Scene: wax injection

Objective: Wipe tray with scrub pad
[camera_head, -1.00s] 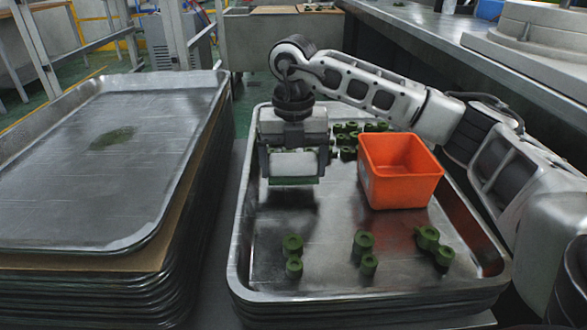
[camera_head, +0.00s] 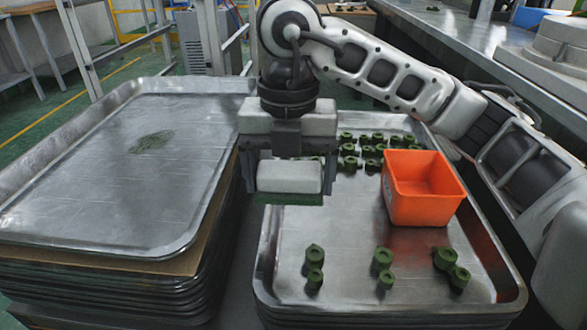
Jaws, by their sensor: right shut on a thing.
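My right gripper (camera_head: 289,178) is shut on the scrub pad (camera_head: 289,177), a white block with a green underside. It holds the pad level above the left edge of the right tray, apart from the metal. The left tray (camera_head: 110,195) is empty metal on top of a stack, with a dark green smear (camera_head: 152,141) near its middle. The right tray (camera_head: 350,258) tops another stack and holds green wax parts and an orange bin. My left gripper is not in view.
The orange bin (camera_head: 422,190) stands at the right tray's right side. Several green wax parts (camera_head: 383,257) stand at its front and more (camera_head: 375,150) at its back. A narrow gap separates the two stacks. A metal counter (camera_head: 465,45) runs along the right.

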